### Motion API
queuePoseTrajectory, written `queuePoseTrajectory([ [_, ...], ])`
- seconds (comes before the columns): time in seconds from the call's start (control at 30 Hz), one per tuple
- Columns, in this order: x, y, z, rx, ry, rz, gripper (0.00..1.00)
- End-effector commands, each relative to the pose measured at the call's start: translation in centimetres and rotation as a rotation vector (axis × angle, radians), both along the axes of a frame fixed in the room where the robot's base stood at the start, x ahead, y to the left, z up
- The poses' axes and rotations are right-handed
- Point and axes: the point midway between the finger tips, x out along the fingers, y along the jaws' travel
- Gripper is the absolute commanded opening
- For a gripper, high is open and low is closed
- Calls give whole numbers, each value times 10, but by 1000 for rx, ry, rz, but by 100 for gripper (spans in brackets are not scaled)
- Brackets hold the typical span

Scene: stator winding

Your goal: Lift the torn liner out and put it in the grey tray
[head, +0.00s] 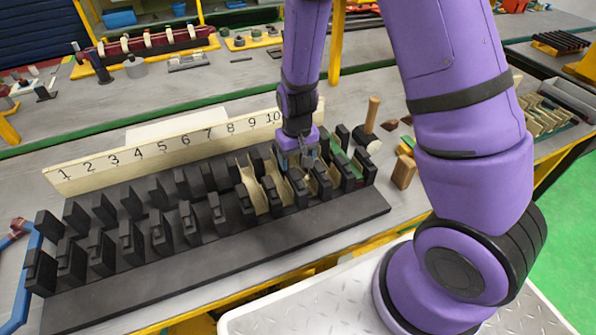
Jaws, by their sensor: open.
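A long black slotted fixture (160,283) lies along the bench, with pairs of upright black blocks. Several cream liners stand in its slots towards the right end, near the numbers 8 to 10; one is a cream liner (252,188) left of my gripper. My gripper (299,164) points down among the blocks and liners just below the number 10. Its jaws are open, at the tops of the liners there. The arm and blocks partly hide these liners, and I cannot tell which one is torn.
A cream number strip (130,163) stands behind the fixture. A wooden-handled mallet (372,118) and a wooden block (404,171) lie right of the fixture, close to my arm. Bare bench shows behind the strip.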

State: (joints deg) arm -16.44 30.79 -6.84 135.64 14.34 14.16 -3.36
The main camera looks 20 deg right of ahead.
Motion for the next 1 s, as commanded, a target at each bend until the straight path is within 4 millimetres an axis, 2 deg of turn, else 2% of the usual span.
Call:
queuePoseTrajectory([
  [0.4, 6, -5, -45, 1, 2, 1, 69],
  [0.73, 6, -5, -50, 1, 0, 0, 69],
  [0.77, 6, -5, -50, 1, 0, 0, 65],
  [0.93, 6, -5, -49, 1, 0, 0, 26],
  [1.0, 6, -5, -49, 1, 0, 0, 26],
])
